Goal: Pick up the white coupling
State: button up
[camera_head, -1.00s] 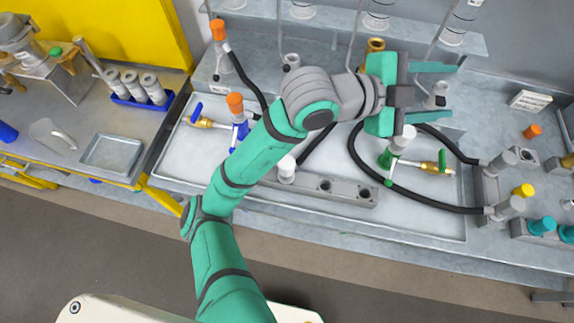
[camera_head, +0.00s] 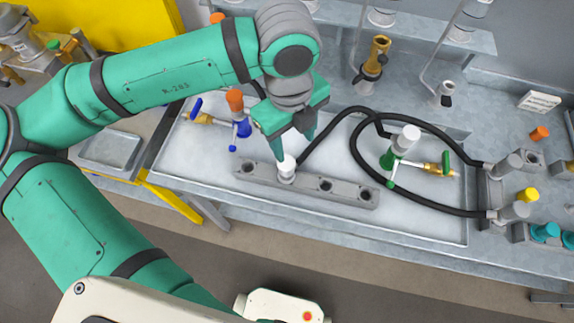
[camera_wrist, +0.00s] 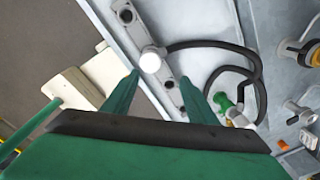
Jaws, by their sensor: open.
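The white coupling (camera_head: 287,169) stands in a hole of a long grey block (camera_head: 347,197) in the metal tray, with a black hose running off from it. It also shows in the wrist view (camera_wrist: 151,61), just beyond my fingertips and nearer the left finger. My gripper (camera_head: 289,146) is open and empty, pointing down over the coupling, apart from it as far as I can tell. In the wrist view my gripper (camera_wrist: 160,78) has its two fingers spread over the block. Another white-topped fitting (camera_head: 408,137) stands on a green valve to the right.
A blue valve with an orange cap (camera_head: 236,103) stands left of my gripper. Black hoses (camera_head: 360,155) loop across the tray to grey fittings (camera_head: 507,163) at the right. A brass fitting (camera_head: 376,57) stands behind. The tray's front strip is clear.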

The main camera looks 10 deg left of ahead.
aim_at(286, 162)
jog(key=shift+s+a+f+y, duration=0.1)
jog(key=shift+s+a+y, duration=0.25)
jog(key=shift+a, duration=0.45)
notch_tip(286, 162, down, 11)
jog(key=shift+d+r, duration=0.1)
jog(key=shift+r, duration=0.1)
jog(key=c, duration=1.3)
